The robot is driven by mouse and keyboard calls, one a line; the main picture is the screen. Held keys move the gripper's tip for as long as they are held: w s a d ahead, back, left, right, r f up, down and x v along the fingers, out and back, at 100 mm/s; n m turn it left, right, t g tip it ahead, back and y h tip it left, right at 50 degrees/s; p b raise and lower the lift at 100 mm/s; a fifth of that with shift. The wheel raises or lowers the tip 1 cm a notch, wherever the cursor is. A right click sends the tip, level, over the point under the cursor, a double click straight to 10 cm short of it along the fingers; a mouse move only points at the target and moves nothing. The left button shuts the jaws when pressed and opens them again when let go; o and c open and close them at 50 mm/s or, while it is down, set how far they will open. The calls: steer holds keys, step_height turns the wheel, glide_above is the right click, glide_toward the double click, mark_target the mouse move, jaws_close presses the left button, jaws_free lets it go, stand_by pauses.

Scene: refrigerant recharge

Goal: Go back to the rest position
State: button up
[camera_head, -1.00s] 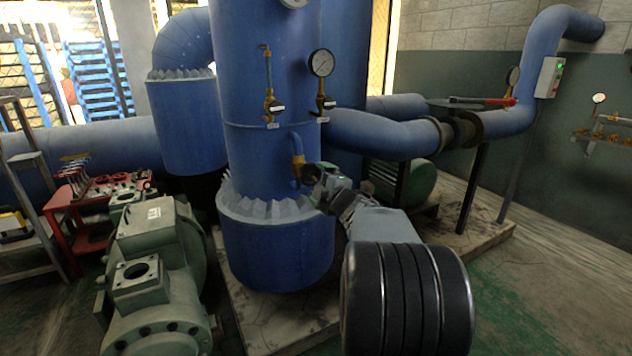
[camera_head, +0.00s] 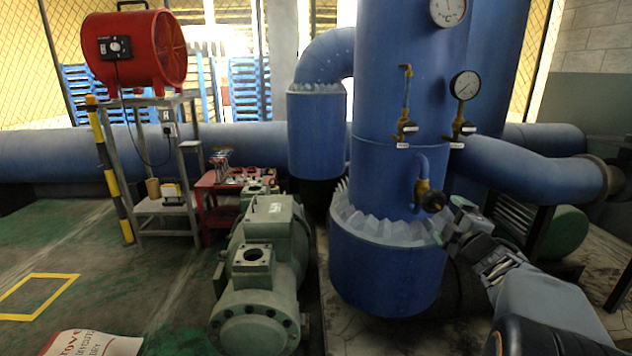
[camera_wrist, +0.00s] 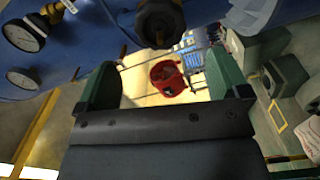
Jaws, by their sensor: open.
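My arm reaches in from the lower right of the head view, and my gripper (camera_head: 448,226) is close to the blue tank's lower brass valve (camera_head: 424,190), a little below and right of its dark round end. In the wrist view my gripper (camera_wrist: 163,68) shows two green fingers spread wide with nothing between them. The valve's dark end (camera_wrist: 160,22) appears ahead of and above the fingers, apart from them. The blue tank (camera_head: 385,260) stands upright with a jagged collar.
A pressure gauge (camera_head: 465,85) and small valves sit on the tank above. A green-grey compressor (camera_head: 265,270) stands left of it. Further left are a red cart (camera_head: 215,205) and a red fan (camera_head: 130,50) on a metal stand. The green floor at the left is largely open.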

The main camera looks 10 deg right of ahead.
steer(key=s+a+r+m+g+h+p, duration=0.25)
steer(key=a+r+m+g+p, duration=0.25)
steer(key=a+r+m+p, duration=0.65)
steer(key=s+a+r+m+g+y+p, duration=0.2)
steer(key=s+a+g+y+p, duration=0.3)
steer(key=s+a+g+p, duration=0.4)
steer(key=shift+s+a+r+p, duration=0.2)
steer(key=shift+s+a+p, duration=2.8)
steer(key=shift+p, duration=1.35)
steer(key=shift+s+d, duration=0.2)
steer(key=shift+d, duration=0.05)
steer(key=shift+c, duration=0.2)
